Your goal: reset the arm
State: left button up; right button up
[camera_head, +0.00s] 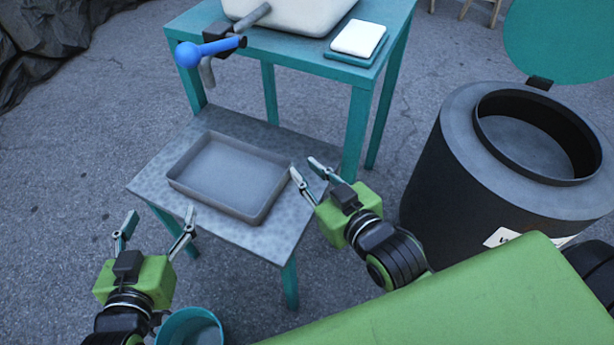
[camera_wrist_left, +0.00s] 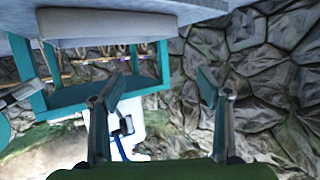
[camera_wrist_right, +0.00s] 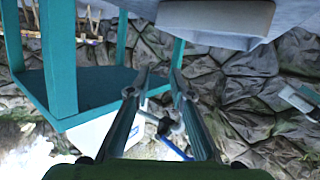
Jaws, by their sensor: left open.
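My left gripper (camera_head: 160,218) is open and empty at the lower left of the head view, in front of the low table (camera_head: 150,180). Its spread fingers also show in the left wrist view (camera_wrist_left: 158,90), with nothing between them. My right gripper (camera_head: 303,167) is open and empty, its fingers closer together than the left one's. It is over or beside the right edge of the low table, near the grey tray's (camera_head: 257,218) right corner. The right wrist view shows its two fingers (camera_wrist_right: 158,85) apart with nothing held.
A taller teal table (camera_head: 358,125) behind carries a white basin (camera_head: 300,15), a blue-ended tap (camera_head: 188,54) and a white block (camera_head: 358,38). A dark drum (camera_head: 440,175) with its round lid (camera_head: 560,40) raised stands right. A teal bucket (camera_head: 175,320) is beside my left gripper.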

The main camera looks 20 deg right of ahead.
jog(key=shift+s+a+f+m+g, duration=0.3)
jog(key=shift+s+m, duration=0.1)
